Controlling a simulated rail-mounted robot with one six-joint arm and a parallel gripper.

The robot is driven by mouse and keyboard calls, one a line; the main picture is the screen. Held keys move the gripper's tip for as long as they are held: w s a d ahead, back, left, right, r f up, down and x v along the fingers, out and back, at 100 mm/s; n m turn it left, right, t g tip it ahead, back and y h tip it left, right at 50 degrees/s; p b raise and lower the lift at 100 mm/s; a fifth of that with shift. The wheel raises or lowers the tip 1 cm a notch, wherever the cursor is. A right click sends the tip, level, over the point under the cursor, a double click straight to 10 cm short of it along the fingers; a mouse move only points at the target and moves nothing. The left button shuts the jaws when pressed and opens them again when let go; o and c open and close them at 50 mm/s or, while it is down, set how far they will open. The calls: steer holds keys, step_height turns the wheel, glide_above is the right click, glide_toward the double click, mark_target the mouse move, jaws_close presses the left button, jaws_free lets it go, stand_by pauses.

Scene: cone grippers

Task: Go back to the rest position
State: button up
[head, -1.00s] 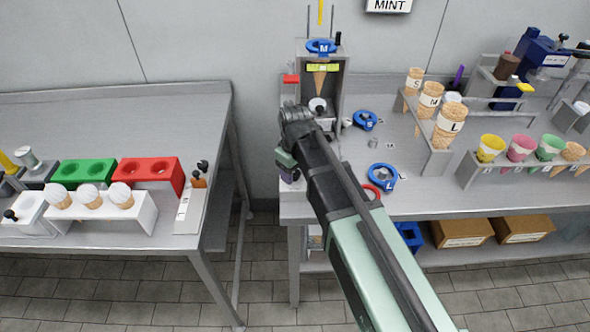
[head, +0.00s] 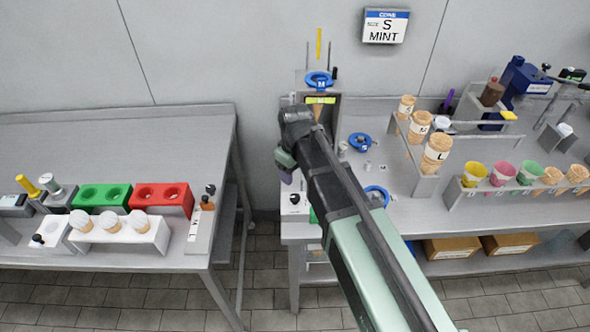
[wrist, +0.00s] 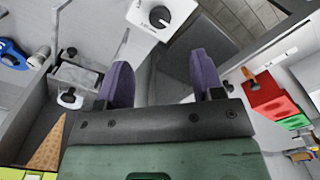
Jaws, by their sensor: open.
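My gripper (head: 285,172) is at the front of the right table, left of and in front of the grey cone stand (head: 332,110). In the wrist view its two purple fingers (wrist: 162,80) are apart, with nothing between them. A waffle cone (wrist: 46,148) sits in the stand, clear of the fingers; it also shows in the head view (head: 318,112). A blue ring (head: 319,79) is on top of the stand. My arm hides the stand's lower part.
Blue rings (head: 358,142) lie on the right table, one partly behind my arm. A cone rack (head: 425,170) stands right of them. The left table (head: 110,135) carries green and red blocks (head: 160,200). A gap separates the tables. A wall sign (head: 386,26) reads "S MINT".

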steer(key=shift+f, duration=0.1)
steer(key=s+d+m, duration=0.9)
steer(key=s+d, duration=0.3)
steer(key=d, duration=0.4)
steer(key=shift+d, duration=0.25)
